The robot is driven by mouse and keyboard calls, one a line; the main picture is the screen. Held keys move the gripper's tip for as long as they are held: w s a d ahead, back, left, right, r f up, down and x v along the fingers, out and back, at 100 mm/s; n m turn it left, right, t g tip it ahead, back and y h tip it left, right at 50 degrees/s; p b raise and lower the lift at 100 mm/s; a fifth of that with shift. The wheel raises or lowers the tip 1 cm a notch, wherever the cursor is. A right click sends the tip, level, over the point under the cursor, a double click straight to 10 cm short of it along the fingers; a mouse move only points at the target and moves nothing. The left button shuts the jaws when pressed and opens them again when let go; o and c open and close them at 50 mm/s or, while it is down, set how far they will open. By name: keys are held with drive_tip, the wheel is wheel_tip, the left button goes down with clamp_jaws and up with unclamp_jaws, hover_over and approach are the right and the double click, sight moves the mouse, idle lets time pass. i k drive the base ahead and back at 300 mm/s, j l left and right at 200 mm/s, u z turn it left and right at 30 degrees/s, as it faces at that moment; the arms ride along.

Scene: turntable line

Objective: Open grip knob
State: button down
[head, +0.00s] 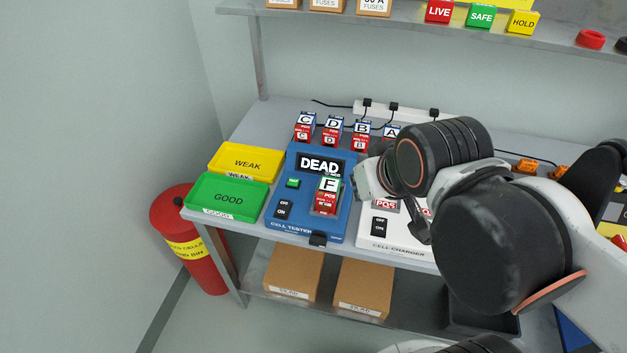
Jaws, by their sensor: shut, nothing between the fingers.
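The blue cell tester (284,228) stands on the bench with its display reading DEAD. My arm hides much of the charger.
A yellow WEAK tray (270,149) and a green GOOD tray (250,206) lie left of the tester. Several lettered cells (331,131) stand behind it. A red bin (208,278) is at the bench's left end. A shelf (330,18) runs above; boxes (292,273) sit below.

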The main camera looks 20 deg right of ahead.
sight(319, 238)
drive_tip(key=k+z, duration=0.2)
drive_tip(key=k, duration=0.2)
drive_tip(key=k+l+z, duration=0.15)
drive_tip(key=k, duration=0.25)
drive_tip(key=k+l+z, duration=0.2)
drive_tip(key=k, duration=0.15)
drive_tip(key=i+j+u, duration=0.2)
drive_tip(key=l, duration=0.1)
